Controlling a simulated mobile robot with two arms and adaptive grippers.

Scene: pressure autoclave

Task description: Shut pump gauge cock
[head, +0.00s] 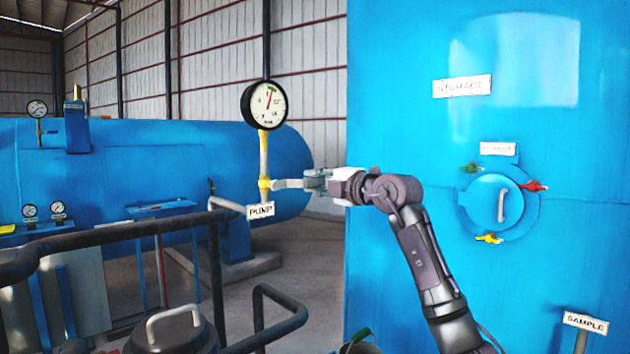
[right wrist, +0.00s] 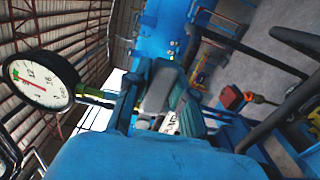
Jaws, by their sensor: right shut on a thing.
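The pump gauge (head: 262,104) is a round white dial with a red needle on a yellow stem, above the white PUMP label (head: 261,210). It also shows at the left of the right wrist view (right wrist: 38,80). The yellow cock (head: 264,184) sits low on the stem. Its grey lever (head: 288,184) points sideways to the right, roughly level, across the upright stem. My right gripper (head: 316,181) is shut on the lever's outer end. In the right wrist view the grey lever (right wrist: 160,88) lies between the fingers. My left gripper is not in view.
A dark railing (head: 120,232) runs across the front left, below the cock. The tall blue storage tank (head: 410,110) stands at the right, with a small round hatch (head: 497,206). A long blue vessel (head: 190,155) lies behind the gauge. Open floor shows between them.

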